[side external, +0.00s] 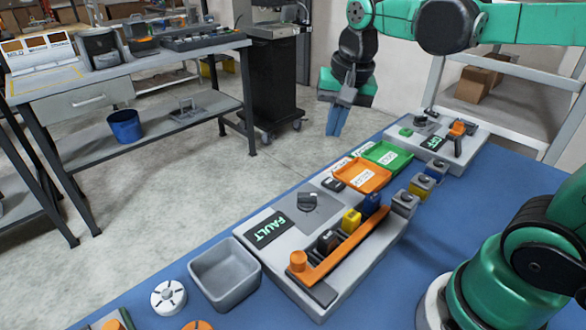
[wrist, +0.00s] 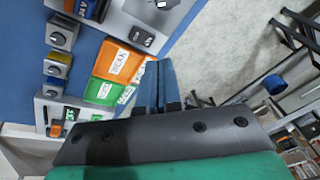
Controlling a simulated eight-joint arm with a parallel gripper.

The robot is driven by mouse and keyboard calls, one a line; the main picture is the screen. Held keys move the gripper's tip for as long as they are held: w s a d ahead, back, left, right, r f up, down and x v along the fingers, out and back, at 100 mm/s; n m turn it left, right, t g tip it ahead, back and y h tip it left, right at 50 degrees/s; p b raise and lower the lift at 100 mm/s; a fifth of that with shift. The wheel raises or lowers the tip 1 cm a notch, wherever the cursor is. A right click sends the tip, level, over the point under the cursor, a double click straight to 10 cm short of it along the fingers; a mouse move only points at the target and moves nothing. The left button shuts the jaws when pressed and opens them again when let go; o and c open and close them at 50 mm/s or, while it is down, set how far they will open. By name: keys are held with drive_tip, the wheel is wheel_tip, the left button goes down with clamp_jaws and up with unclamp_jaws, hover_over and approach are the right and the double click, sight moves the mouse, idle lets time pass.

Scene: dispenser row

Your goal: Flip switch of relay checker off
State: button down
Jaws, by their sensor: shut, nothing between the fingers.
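Two grey tester boxes stand on the blue table. The near box (side external: 283,268) has a display (side external: 268,230) reading FAULT, an orange lever bar (side external: 340,245) and coloured blocks in a row. The far box (side external: 462,157) has a small display (side external: 434,142) with green letters, perhaps OFF, and an orange-topped black switch (side external: 457,130). I cannot tell which is the relay checker. My gripper (side external: 335,132) is shut and empty, pointing down beyond the table's far edge, apart from both boxes. Its blue fingertips (wrist: 151,65) show in the wrist view, above the trays' side.
An orange tray (side external: 362,176) and a green tray (side external: 388,155) with labels lie between the boxes. Small blocks with grey knobs (side external: 404,203) stand beside them. A grey bin (side external: 224,273) and a round white dial (side external: 168,298) are at the near left.

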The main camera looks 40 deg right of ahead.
sight(337, 184)
drive_tip(key=w+d+m+g, duration=0.1)
drive_tip(key=m, duration=0.2)
drive_tip(key=w+d+m+g, duration=0.1)
drive_tip(key=m, duration=0.2)
drive_tip(key=w+d+r+m+g, duration=0.1)
drive_tip(key=d+m+g, duration=0.1)
drive_tip(key=shift+d+r+m, duration=0.1)
drive_tip(key=shift+m, duration=0.3)
drive_tip(key=f, duration=0.4)
drive_tip(key=s+f, duration=0.1)
drive_tip(key=f, duration=0.9)
drive_tip(key=shift+s, duration=0.4)
drive_tip(key=shift+s+f, duration=0.1)
drive_tip(key=shift+f, duration=0.05)
